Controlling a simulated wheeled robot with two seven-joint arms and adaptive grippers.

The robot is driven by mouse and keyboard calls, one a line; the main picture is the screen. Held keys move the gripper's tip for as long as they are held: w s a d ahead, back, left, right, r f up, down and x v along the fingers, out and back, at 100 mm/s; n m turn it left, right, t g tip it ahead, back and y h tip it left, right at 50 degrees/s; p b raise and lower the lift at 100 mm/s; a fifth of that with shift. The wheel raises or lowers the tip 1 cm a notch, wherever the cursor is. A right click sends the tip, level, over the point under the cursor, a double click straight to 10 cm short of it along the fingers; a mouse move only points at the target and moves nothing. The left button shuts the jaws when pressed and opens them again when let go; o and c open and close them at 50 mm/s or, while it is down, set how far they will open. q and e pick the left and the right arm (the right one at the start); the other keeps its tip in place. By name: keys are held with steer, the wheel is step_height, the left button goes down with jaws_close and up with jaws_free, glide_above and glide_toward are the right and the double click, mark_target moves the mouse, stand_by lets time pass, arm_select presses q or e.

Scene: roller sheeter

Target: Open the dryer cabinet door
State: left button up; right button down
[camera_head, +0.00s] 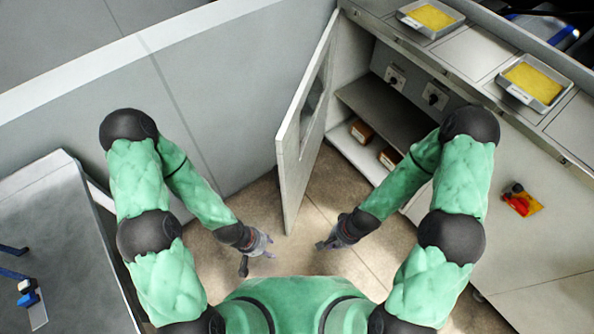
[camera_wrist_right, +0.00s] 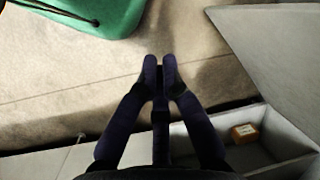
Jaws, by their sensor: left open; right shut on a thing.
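The dryer cabinet door (camera_head: 303,130) is a pale grey panel with a dark window. It stands swung well out from the dryer cabinet (camera_head: 352,48), so the opening shows between them. In the right wrist view a grey panel, likely the door (camera_wrist_right: 275,45), is at the upper right. My right gripper (camera_head: 325,244) is low, right of the door's near edge and apart from it. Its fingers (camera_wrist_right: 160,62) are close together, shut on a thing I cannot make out. My left gripper (camera_head: 262,255) is open and empty, left of the door. No handle shows.
Inside the cabinet are a shelf (camera_head: 385,115) and small brown boxes (camera_head: 361,131). Trays of yellow material (camera_head: 432,17) lie on the counter at the right. A grey wall (camera_head: 215,85) stands behind the door and a grey table (camera_head: 60,240) at the left. Floor is clear between my grippers.

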steer(key=w+a+r+m+t+y+p, duration=0.1)
steer(key=w+r+m+t+y+p, duration=0.15)
steer(key=w+r+m+p, duration=0.65)
steer(key=w+r+m+t+y+p, duration=0.1)
steer(key=w+r+m+y+p, duration=0.35)
steer(key=r, duration=0.85)
steer(key=m+h+b, duration=0.2)
steer(key=b, duration=0.4)
glide_toward(287, 178)
step_height(287, 178, down, 3)
steer(key=shift+w+a+f+b, duration=0.1)
steer(key=shift+w+a, duration=0.1)
steer(key=shift+a, duration=0.4)
steer(key=shift+w+a+f+b, duration=0.1)
steer(key=shift+w+a, duration=0.15)
steer(key=shift+a, duration=0.35)
steer(key=shift+w+a+f+b, duration=0.1)
steer(key=shift+w+a, duration=0.1)
steer(key=shift+a, duration=0.4)
